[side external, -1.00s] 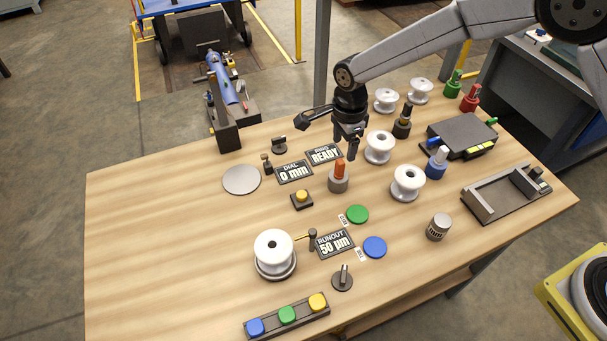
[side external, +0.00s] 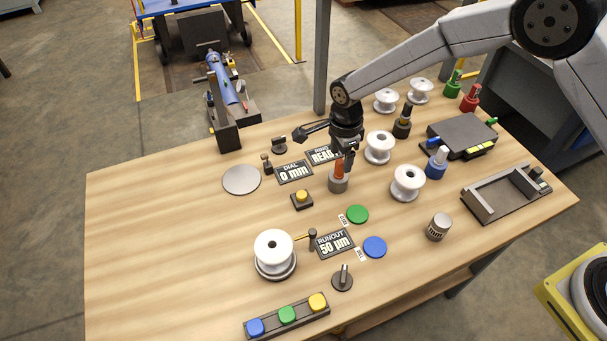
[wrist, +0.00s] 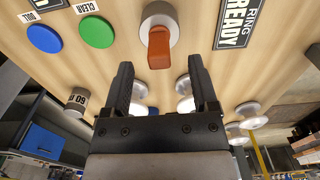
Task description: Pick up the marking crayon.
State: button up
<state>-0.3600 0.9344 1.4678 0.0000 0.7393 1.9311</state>
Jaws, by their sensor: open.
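The marking crayon, an orange stick (side external: 339,171), stands upright in a round grey holder (side external: 338,185) near the middle of the table. It also shows in the wrist view as an orange block (wrist: 160,47) in front of the grey holder (wrist: 159,18). My gripper (side external: 344,160) is right at the crayon's upper part and partly hides it from the side. In the wrist view my gripper (wrist: 161,70) is open. The crayon lies just beyond the fingertips, roughly in line with the gap between them. I cannot tell whether a finger touches it.
White insulator spools (side external: 379,147) and (side external: 408,182) stand to the right of the holder. A black-topped holder (side external: 402,122) is behind right. A yellow button box (side external: 301,199) and a green disc (side external: 357,214) are nearer.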

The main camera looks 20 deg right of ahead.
aim_at(339, 174)
jog(key=shift+f, duration=2.2)
grip_shut()
